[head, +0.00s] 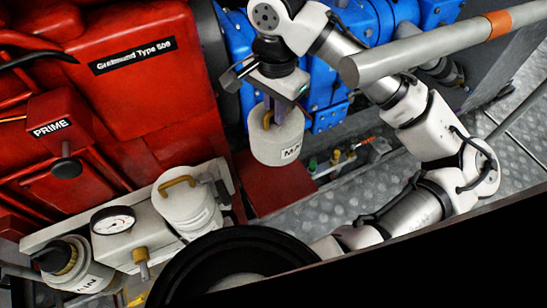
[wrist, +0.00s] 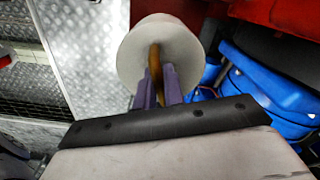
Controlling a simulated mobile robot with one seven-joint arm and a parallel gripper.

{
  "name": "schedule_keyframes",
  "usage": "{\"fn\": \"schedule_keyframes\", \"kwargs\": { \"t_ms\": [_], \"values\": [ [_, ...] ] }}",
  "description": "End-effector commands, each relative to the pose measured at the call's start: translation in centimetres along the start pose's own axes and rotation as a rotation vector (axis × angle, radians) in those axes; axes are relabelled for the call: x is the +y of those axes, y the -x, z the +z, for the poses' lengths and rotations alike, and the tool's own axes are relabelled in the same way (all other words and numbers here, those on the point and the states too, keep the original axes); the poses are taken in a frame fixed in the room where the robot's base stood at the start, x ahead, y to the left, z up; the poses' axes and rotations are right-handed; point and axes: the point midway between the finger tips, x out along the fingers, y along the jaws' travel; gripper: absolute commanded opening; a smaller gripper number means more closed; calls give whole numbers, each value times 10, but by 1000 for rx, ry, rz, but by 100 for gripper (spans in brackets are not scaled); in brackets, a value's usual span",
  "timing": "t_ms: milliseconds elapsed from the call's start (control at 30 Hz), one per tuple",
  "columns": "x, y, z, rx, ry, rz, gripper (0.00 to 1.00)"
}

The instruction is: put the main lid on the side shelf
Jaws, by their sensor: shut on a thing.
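The main lid (head: 277,143) is a white cylinder with a brass handle and a label that starts "MA". My gripper (head: 267,112) is shut on its handle and holds the lid upright. In the wrist view the round top of the lid (wrist: 135,52) shows, with the purple fingers of my gripper (wrist: 157,82) on either side of the handle. A flat red surface (head: 262,197), perhaps the side shelf, lies below the lid in the head view. The gap between them is hard to judge.
A white housing with a gauge (head: 112,220) stands at lower left. It has a handled white canister (head: 187,205) and an open-looking canister (head: 75,262) labelled "IN". Red machinery (head: 120,90) is at left, blue engine parts behind. A grey pipe (head: 430,50) crosses upper right.

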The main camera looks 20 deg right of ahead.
Motion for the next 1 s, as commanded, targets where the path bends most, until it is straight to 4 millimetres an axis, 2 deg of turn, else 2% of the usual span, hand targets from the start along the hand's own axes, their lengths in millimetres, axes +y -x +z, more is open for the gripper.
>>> {"fn": "schedule_keyframes", "kwargs": {
  "t_ms": [33, 100, 333, 567, 800, 1000],
  "values": [
    [0, -17, 1, -6, 1, -1, 0],
    [0, -36, 1, -6, 1, -1, 0],
    [0, -89, 1, -3, 1, -2, 0],
    [0, -109, 0, 0, 0, -1, 0],
    [1, -143, 0, 0, -1, 0, 0],
    [0, -148, 0, 1, 1, -1, 0]
  ]
}}
